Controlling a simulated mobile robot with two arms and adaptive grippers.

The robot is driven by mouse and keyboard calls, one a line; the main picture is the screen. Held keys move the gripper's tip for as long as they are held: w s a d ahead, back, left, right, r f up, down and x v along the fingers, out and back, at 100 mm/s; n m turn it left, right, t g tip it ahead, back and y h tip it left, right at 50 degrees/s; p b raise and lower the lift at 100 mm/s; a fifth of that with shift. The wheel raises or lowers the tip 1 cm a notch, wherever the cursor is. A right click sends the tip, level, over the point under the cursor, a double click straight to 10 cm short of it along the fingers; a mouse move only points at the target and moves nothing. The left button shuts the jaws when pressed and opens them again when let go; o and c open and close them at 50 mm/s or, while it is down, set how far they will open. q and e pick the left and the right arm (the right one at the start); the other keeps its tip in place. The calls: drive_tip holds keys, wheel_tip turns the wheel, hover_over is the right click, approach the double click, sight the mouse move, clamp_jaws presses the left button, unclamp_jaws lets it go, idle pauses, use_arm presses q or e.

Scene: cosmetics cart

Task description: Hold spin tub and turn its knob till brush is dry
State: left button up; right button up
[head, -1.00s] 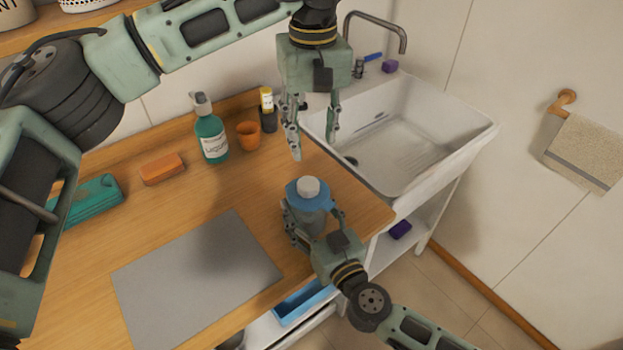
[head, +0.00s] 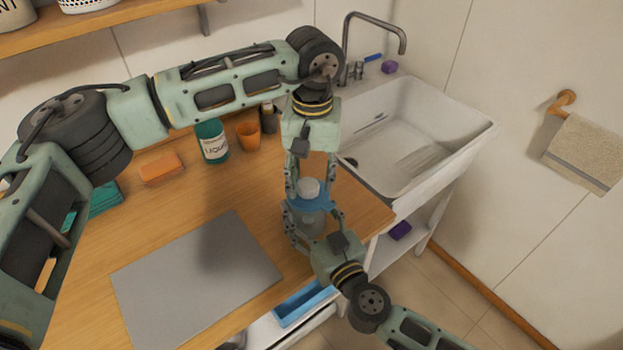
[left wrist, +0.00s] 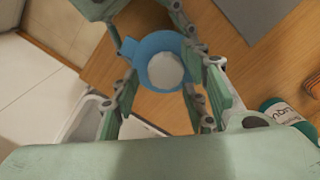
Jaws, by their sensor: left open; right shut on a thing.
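The spin tub (head: 308,213) stands upright on the wooden counter near its right end. It has a clear grey body, a blue lid and a pale round knob (head: 309,187) on top. My right gripper (head: 304,226) is shut on the tub body from the front. My left gripper (head: 311,178) points down from above, open, with its fingers on either side of the knob. In the left wrist view, the knob (left wrist: 166,70) and the blue lid (left wrist: 145,48) lie between the open fingers. I cannot see a brush inside the tub.
A white sink (head: 425,125) with a tap adjoins the counter on the right. A green soap bottle (head: 213,143), an orange cup (head: 248,135) and an orange block (head: 161,168) stand behind. A grey mat (head: 195,280) lies bare at front left.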

use_arm(q)
drive_tip(key=shift+f, duration=0.7)
drive_tip(key=shift+c, duration=0.5)
drive_tip(key=shift+d, duration=0.1)
drive_tip(key=c, duration=0.9)
